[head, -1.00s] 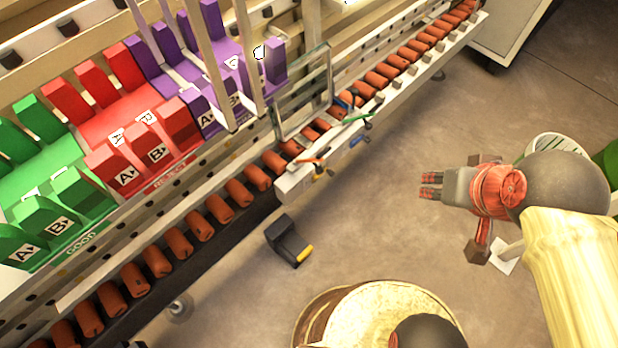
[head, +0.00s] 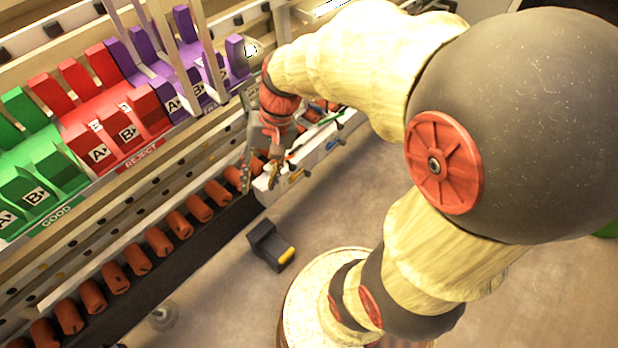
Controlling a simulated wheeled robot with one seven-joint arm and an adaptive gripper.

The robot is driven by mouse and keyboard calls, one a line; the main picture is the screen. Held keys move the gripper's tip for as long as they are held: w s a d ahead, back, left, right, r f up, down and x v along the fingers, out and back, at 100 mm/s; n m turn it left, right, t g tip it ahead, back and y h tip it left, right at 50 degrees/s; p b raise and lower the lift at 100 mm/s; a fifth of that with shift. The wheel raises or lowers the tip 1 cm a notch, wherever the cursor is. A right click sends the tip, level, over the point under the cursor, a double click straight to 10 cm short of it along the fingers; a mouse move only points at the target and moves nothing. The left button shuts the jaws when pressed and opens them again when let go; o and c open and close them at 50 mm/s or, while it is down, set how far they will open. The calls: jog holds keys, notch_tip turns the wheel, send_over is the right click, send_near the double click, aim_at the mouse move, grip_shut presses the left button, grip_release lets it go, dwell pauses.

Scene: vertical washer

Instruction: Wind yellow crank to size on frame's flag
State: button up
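The yellow crank (head: 296,176) is a small handle on the front of the white block (head: 272,186) at the conveyor's edge. An orange crank (head: 291,155) sits just above it. My gripper (head: 260,172) points down at the left end of this block, left of the yellow crank. Its fingers look spread, with nothing seen held between them. I cannot tell whether a finger touches the block. The metal frame over the rollers is mostly hidden behind my arm. I cannot make out its flag or any size on it.
A green crank (head: 331,117) and a blue crank (head: 334,143) are farther right along the block. Orange rollers (head: 180,224) run along the conveyor. Green, red (head: 120,128) and purple bins stand behind it. A dark device with a yellow end (head: 270,247) is below the block.

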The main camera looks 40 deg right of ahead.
jog(key=w+d+f+m+y, duration=0.4)
jog(key=f+m, duration=0.1)
jog(key=f, duration=0.4)
jog(key=m+t+h+b, duration=0.2)
jog(key=m+t+h, duration=0.5)
jog(key=m+t, duration=1.55)
send_near(310, 176)
notch_tip(310, 176, up, 4)
jog(key=w+m+g, duration=0.1)
jog(key=m+g, duration=0.3)
jog(key=g, duration=0.1)
jog(key=shift+w+a+r+b, duration=0.1)
jog(key=shift+w+b, duration=0.75)
jog(key=shift+w, duration=2.95)
jog(key=c, duration=0.3)
grip_shut()
